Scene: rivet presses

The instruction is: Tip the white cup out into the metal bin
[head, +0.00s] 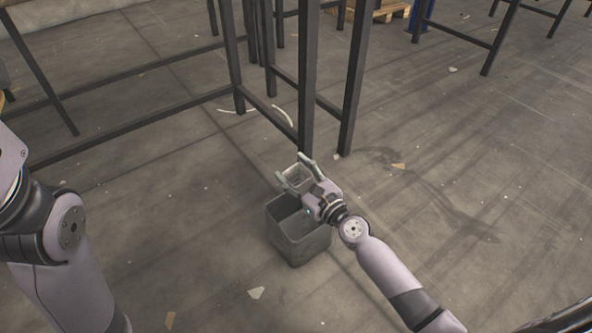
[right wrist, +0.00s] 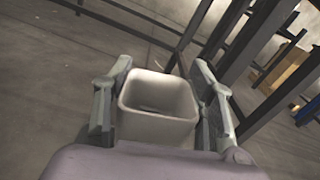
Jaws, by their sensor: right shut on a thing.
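The white cup (right wrist: 157,124) is square-mouthed and sits between the two fingers of my right gripper (right wrist: 160,105) in the right wrist view. Its inside shows grey; I cannot tell what is in it. In the head view the cup (head: 297,176) is small and partly hidden by the fingers. My right gripper (head: 294,174) is shut on it, above the far side of the metal bin. The metal bin (head: 299,246) is a grey open box standing on the floor. Its opening is partly covered by the gripper. My left arm shows at the left edge, but its gripper is out of view.
Dark metal table legs (head: 306,85) and crossbars stand just behind the bin. A wooden pallet (head: 383,10) lies far back. Scraps of paper (head: 256,293) lie on the concrete floor. The floor to the right is mostly clear.

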